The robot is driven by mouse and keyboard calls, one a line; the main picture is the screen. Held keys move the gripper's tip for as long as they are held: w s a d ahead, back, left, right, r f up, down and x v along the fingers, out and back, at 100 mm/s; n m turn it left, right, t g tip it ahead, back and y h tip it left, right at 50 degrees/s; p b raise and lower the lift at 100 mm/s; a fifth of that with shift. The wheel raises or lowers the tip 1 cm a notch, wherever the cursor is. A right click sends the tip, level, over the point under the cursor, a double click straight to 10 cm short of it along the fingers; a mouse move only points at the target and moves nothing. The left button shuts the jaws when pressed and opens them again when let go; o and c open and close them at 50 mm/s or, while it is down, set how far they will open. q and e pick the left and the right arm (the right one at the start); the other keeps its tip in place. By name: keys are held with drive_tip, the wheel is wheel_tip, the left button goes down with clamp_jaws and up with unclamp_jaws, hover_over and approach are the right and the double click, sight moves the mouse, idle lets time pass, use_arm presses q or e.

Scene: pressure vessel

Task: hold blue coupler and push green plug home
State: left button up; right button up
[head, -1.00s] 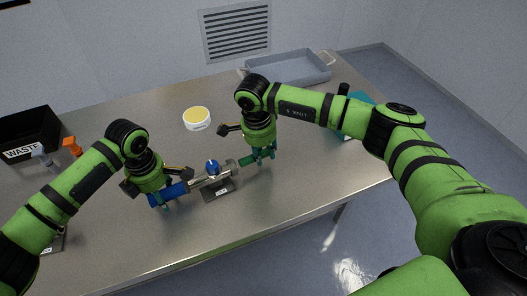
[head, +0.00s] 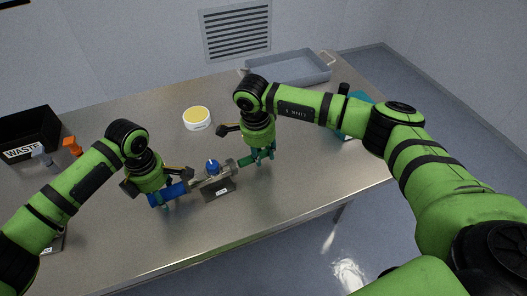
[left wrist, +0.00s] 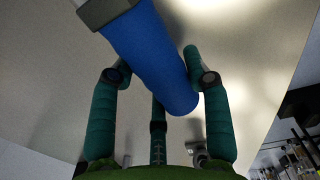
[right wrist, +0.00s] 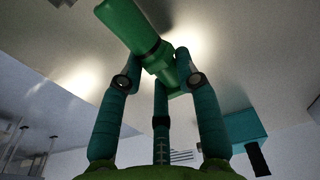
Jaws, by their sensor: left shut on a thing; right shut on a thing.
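The blue coupler (head: 174,191) is at the left end of a small metal valve body with a blue knob (head: 212,167). My left gripper (head: 163,201) is shut around the coupler, which lies across its fingers in the left wrist view (left wrist: 150,55). The green plug (head: 246,161) is at the right end of the metal body. My right gripper (head: 261,156) is shut on the plug, which also shows between its fingers in the right wrist view (right wrist: 127,27). I cannot tell how deep the plug sits.
The valve body stands on a dark labelled base (head: 220,190) on the steel table (head: 290,200). A round white tub with a yellow top (head: 197,118) is behind it. A black waste bin (head: 30,133) is at left and a grey tray (head: 288,68) at back right.

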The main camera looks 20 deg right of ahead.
sight(247, 160)
drive_tip(key=shift+s+a, duration=0.2)
drive_tip(key=shift+a, duration=2.2)
drive_tip(key=o, duration=1)
drive_tip(key=shift+o, duration=0.2)
wheel_tip(247, 160, up, 12)
drive_tip(key=a, duration=0.1)
drive_tip(key=shift+s+a, duration=0.15)
drive_tip(key=shift+a, duration=0.05)
use_arm(q)
drive_tip(key=o, duration=1.5)
drive_tip(key=shift+o, duration=0.2)
